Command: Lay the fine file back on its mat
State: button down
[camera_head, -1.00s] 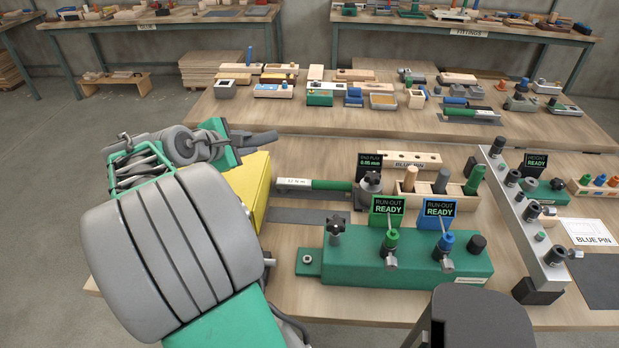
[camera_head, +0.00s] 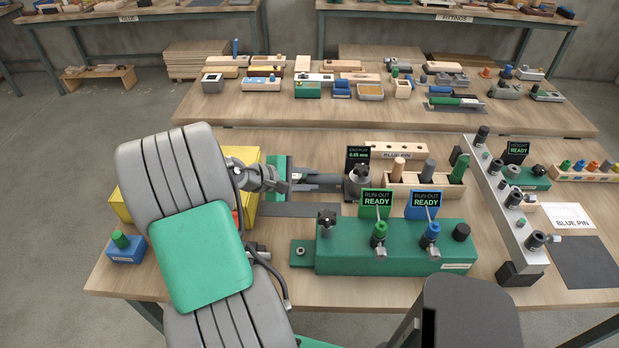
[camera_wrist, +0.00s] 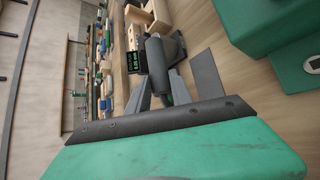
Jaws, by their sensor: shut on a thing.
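My gripper (camera_head: 338,183) is low over the front bench, its fingers pointing right toward the dark knob of the end-play gauge (camera_head: 358,181). It is shut on a slim tool, taken to be the fine file, which is mostly hidden by the hand and fingers. In the wrist view, the two grey fingers of my gripper (camera_wrist: 162,92) come together around a bit of green and dark; I cannot make out the tool's full shape. A bare dark mat (camera_head: 300,210) lies just in front of the hand; it also shows in the wrist view (camera_wrist: 208,80).
A green fixture block (camera_head: 385,250) with two run-out displays stands in front, to the right. A wooden pin rack (camera_head: 425,195) is behind it. A yellow block (camera_head: 125,208) and a blue block (camera_head: 126,254) are at left. Another green-handled tool (camera_head: 445,101) lies on the back bench.

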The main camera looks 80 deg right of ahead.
jog(key=shift+f+b, duration=2.25)
jog(key=shift+f, duration=1.95)
jog(key=shift+f, duration=0.15)
jog(key=shift+f, duration=0.4)
jog(key=c, duration=1.1)
grip_release()
jog(key=shift+o, duration=0.3)
jog(key=shift+f, duration=0.1)
